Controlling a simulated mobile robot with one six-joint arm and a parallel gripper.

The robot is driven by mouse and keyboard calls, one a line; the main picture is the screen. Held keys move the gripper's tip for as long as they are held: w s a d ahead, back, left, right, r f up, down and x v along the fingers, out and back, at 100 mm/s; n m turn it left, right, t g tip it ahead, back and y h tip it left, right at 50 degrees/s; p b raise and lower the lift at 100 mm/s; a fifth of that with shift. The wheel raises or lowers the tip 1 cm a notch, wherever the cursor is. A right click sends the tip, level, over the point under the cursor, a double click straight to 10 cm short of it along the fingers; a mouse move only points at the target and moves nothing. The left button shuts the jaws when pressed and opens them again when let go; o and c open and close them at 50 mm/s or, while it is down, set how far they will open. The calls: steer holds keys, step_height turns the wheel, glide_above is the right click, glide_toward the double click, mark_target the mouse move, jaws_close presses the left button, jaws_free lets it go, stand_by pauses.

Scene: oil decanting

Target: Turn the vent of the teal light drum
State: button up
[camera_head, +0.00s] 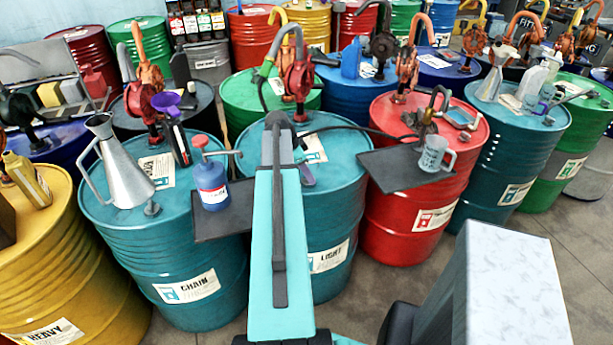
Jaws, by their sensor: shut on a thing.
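The teal light drum (336,222) stands in the centre, with its "LIGHT" label facing front. My arm, teal and dark grey, reaches up in front of it and covers the left and middle part of its top. The drum's vent is not visible; it may lie behind my arm. My gripper does not show either, so its jaws and their contact with the vent cannot be seen. A small blue-grey item (307,174) shows at my arm's right edge over the drum top; I cannot tell what it is.
A red hand pump (297,76) rises behind my arm. The teal chain drum (176,262) is at left, with a blue-bodied can (211,184) on a dark shelf beside it. A red drum (405,222) at right has a dark tray (395,170) holding a clear mug (435,153).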

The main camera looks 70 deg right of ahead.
steer(key=n+t+h+b, duration=0.1)
steer(key=n+b, duration=0.1)
steer(key=n, duration=0.1)
steer(key=shift+s, duration=0.1)
steer(key=n+b, duration=0.1)
steer(key=n, duration=0.1)
steer(key=n+t, duration=0.1)
steer(key=n, duration=0.1)
steer(key=shift+s+t+h+b, duration=0.1)
steer(key=shift+t+h+b, duration=0.2)
steer(key=shift+b, duration=0.1)
steer(key=n+t, duration=0.1)
steer(key=n, duration=0.2)
steer(key=shift+s+n+b, duration=0.1)
steer(key=shift+n+b, duration=0.3)
steer(key=shift+r+n+t, duration=0.1)
steer(key=shift+n+t, duration=0.8)
steer(key=shift+n, duration=0.9)
steer(key=o, duration=1.1)
steer(key=shift+c, duration=0.2)
steer(key=shift+b, duration=0.3)
